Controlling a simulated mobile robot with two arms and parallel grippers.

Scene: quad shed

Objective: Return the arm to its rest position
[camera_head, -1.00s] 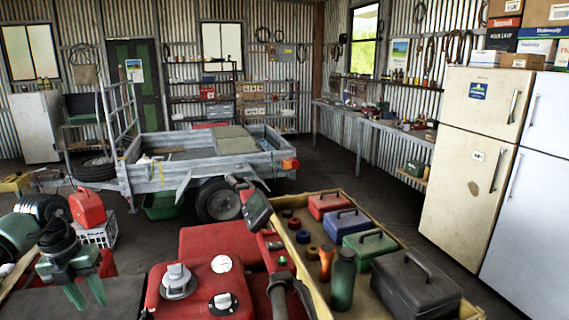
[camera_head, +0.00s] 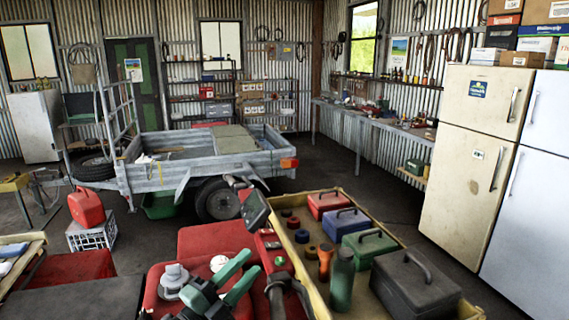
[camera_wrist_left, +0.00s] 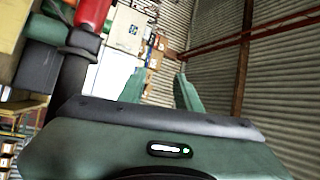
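My left gripper (camera_head: 251,263) is at the bottom middle of the head view, its two green fingers pointing up and to the right. It is above the red quad bike (camera_head: 215,240), in front of its white caps (camera_head: 175,275). In the left wrist view the fingers (camera_wrist_left: 159,74) stand apart with nothing between them, so the gripper is open and empty. Most of the left arm is out of the head view. My right gripper is not in view.
A yellow tray (camera_head: 367,209) with toolboxes and bottles lies right of the quad's handlebar. A red fuel can (camera_head: 86,208) sits on a white crate (camera_head: 92,238) at left. Fridges (camera_head: 470,160) stand at right. A trailer (camera_head: 180,172) is behind.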

